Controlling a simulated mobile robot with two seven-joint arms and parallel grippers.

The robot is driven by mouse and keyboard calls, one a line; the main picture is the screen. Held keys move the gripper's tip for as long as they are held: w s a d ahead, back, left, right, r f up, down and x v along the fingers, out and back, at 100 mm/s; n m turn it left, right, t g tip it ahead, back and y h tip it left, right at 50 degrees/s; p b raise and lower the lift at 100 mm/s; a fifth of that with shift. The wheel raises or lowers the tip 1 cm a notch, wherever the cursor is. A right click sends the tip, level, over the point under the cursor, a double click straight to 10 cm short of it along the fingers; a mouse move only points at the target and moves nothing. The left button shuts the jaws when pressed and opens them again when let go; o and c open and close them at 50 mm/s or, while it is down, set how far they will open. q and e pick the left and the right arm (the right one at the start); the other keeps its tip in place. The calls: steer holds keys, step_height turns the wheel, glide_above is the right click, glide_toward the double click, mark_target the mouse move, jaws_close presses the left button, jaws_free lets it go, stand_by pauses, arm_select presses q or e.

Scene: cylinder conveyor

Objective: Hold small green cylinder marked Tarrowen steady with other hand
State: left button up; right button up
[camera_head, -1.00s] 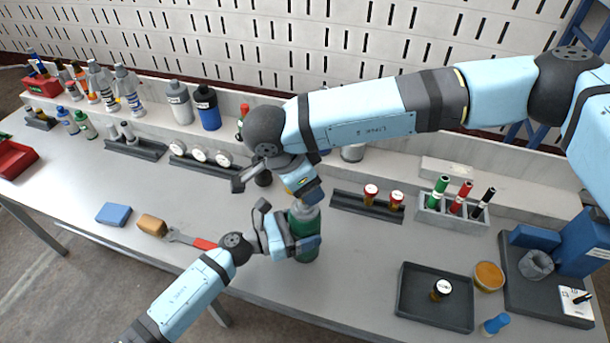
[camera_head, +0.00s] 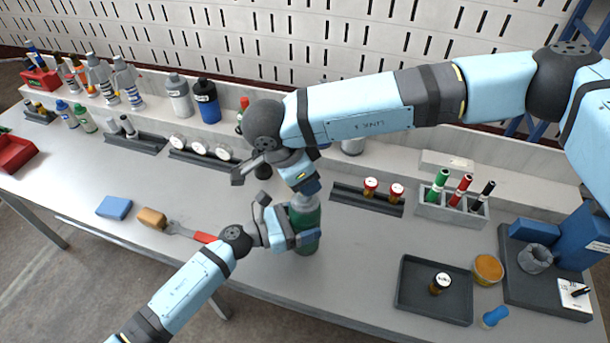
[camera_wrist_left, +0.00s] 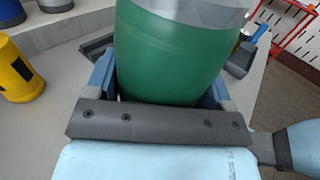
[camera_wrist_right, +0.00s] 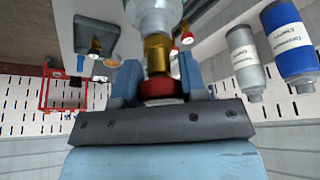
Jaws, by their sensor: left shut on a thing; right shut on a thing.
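The small green cylinder (camera_head: 307,222) stands near the front edge of the bench, roughly upright, with a grey shoulder. My left gripper (camera_head: 303,239) is shut on its green body from the side; the green wall (camera_wrist_left: 175,60) shows between the fingers in the left wrist view. My right gripper (camera_head: 307,190) is above the cylinder, pointing down. In the right wrist view it is shut around a brass valve with a red ring (camera_wrist_right: 160,88) on top of the grey shoulder (camera_wrist_right: 155,16). No name on the cylinder is readable from here.
A red-handled tool (camera_head: 203,236), a tan block (camera_head: 152,218) and a blue sponge (camera_head: 114,207) lie left of the left gripper. A dark tray (camera_head: 412,300) with a small bottle is at right. Racks and bottles line the back. My right arm crosses above the bench.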

steer(key=m+g, duration=0.2)
steer(key=m, duration=0.3)
steer(key=shift+m, duration=0.4)
steer(key=m+g, duration=0.1)
steer(key=m, duration=0.2)
steer(key=m+g, duration=0.1)
steer(key=m, duration=0.1)
steer(key=shift+m+g, duration=0.3)
steer(key=shift+m, duration=0.1)
steer(key=shift+f, duration=0.1)
steer(key=m+y, duration=0.1)
steer(key=m, duration=0.2)
steer(key=m+g+y, duration=0.1)
steer(key=m, duration=0.2)
steer(key=m+y, duration=0.1)
steer(key=m, duration=0.2)
steer(key=m+g+y, duration=0.1)
steer(key=m, duration=0.2)
